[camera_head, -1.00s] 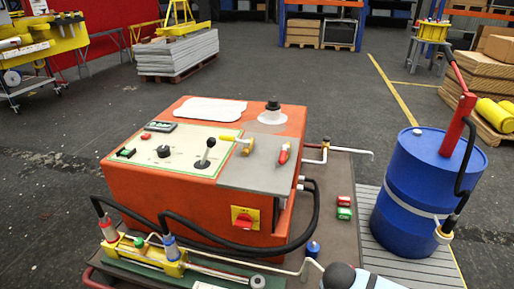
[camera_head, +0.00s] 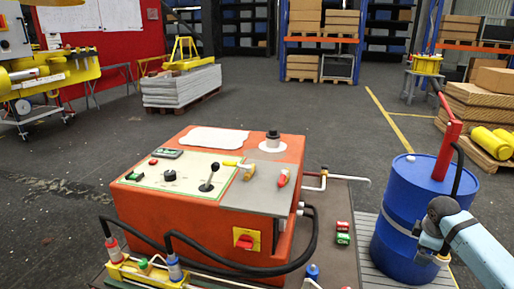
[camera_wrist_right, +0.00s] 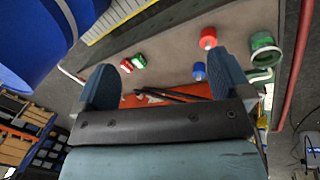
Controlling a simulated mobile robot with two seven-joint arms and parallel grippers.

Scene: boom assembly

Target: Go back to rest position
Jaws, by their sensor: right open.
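My right arm comes in from the lower right of the head view. Its gripper (camera_head: 428,236) is in front of the blue barrel (camera_head: 398,200); I cannot tell whether they touch. In the right wrist view the two blue fingers of this gripper (camera_wrist_right: 163,85) stand wide apart, with nothing held between them. My left gripper is in neither view.
An orange control box (camera_head: 150,211) with levers stands on the platform left of the barrel. Red and green blocks (camera_head: 343,232) lie between them. A red pump handle (camera_head: 447,150) rises from the barrel. Open floor (camera_head: 290,105) lies behind.

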